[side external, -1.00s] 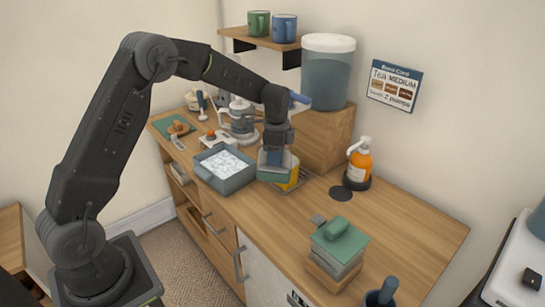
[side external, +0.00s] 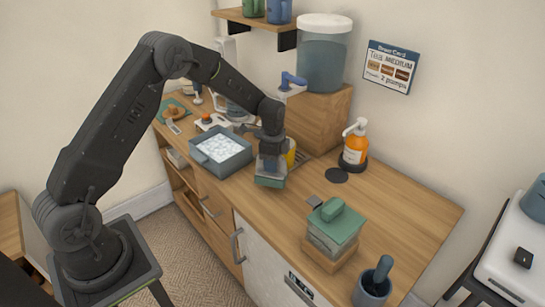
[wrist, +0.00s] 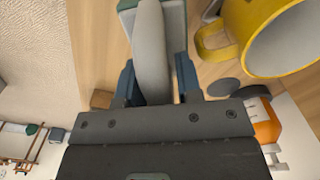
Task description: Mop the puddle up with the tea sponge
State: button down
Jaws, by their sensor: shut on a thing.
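My gripper (side external: 270,163) is shut on the tea sponge (side external: 270,181), a block with a green layer and a grey part. It is over the wooden counter near the front edge, in front of the yellow mug (side external: 291,153). I cannot tell whether the sponge touches the counter. In the wrist view the grey part of the sponge (wrist: 151,50) sits between my gripper's two fingers (wrist: 153,88). The yellow mug (wrist: 270,35) is close by at the right. I cannot make out the puddle in either view.
A grey tub (side external: 220,165) with white contents stands left of my gripper. An orange pump bottle (side external: 355,145) and a water tank (side external: 322,60) stand behind. A green-topped stack (side external: 336,222) and a dark cup (side external: 371,293) stand front right. Counter between is mostly clear.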

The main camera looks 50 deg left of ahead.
jog(key=shift+f, duration=0.1)
dwell(0.3)
jog(key=shift+f, duration=1.9)
jog(key=shift+s+a, duration=0.2)
jog(key=shift+a, duration=1.6)
jog(key=shift+s+a, duration=0.15)
jog(key=shift+a, duration=1.6)
jog(key=shift+d, duration=0.1)
jog(key=shift+w+d, duration=0.25)
jog(key=shift+d, duration=2.05)
jog(key=shift+w+d, duration=0.25)
jog(key=shift+d, duration=2.1)
jog(key=shift+w+d, duration=0.25)
jog(key=shift+d, duration=2.05)
jog(key=shift+a, duration=0.1)
